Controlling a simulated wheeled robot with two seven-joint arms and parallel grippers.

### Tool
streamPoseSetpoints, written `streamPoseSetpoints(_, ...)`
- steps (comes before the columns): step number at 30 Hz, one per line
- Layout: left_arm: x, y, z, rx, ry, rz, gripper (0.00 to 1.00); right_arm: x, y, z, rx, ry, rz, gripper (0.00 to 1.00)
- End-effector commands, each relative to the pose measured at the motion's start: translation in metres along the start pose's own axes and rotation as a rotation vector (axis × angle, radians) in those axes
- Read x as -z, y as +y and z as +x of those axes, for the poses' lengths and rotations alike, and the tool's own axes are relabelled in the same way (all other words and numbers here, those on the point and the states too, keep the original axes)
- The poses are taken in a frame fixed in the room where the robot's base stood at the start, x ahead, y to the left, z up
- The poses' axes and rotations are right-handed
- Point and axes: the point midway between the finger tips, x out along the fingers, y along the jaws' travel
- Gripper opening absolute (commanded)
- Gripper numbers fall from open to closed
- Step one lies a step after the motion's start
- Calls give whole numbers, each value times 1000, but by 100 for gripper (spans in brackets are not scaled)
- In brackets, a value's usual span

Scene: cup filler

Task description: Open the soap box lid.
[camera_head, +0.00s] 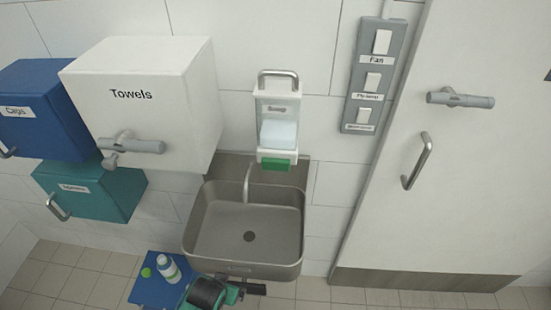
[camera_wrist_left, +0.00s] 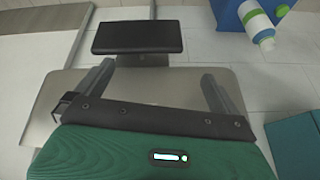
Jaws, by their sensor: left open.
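The front looks closed, but a small gap cannot be ruled out. My left gripper (camera_head: 248,289), with a green and black body, is low at the front edge of the sink, well below the soap box and not touching it. In the left wrist view its two fingers (camera_wrist_left: 159,72) are spread with nothing between them. My right gripper does not show.
A steel sink (camera_head: 247,225) with a tap lies under the soap box. A white "Towels" box (camera_head: 150,92) juts out at left. A blue stand (camera_head: 150,290) holds a white bottle (camera_head: 168,268). A switch panel (camera_head: 370,75) and a door (camera_head: 440,190) are at right.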

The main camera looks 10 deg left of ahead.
Motion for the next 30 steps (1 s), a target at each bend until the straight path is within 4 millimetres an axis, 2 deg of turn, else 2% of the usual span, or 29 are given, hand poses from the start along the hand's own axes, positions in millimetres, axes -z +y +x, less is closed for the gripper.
streamPoseSetpoints(1, 21, -3, -33, 4, 25, -8, 100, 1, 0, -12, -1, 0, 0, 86)
streamPoseSetpoints(5, 59, -8, -93, 19, 78, -29, 100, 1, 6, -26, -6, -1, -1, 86)
streamPoseSetpoints(8, 101, -11, -146, 38, 156, -52, 100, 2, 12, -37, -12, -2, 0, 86)
streamPoseSetpoints(9, 127, -10, -172, 49, 214, -64, 100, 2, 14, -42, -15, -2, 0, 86)
streamPoseSetpoints(17, 248, 6, -250, 101, 540, -123, 100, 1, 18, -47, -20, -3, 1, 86)
streamPoseSetpoints(21, 312, 21, -303, 113, 752, -147, 100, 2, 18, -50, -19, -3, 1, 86)
streamPoseSetpoints(25, 356, 35, -353, 111, 929, -163, 100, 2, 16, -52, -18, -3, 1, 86)
streamPoseSetpoints(27, 371, 42, -374, 108, 1002, -167, 100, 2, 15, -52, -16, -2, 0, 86)
streamPoseSetpoints(30, 384, 48, -396, 103, 1072, -171, 100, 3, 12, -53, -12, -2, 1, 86)
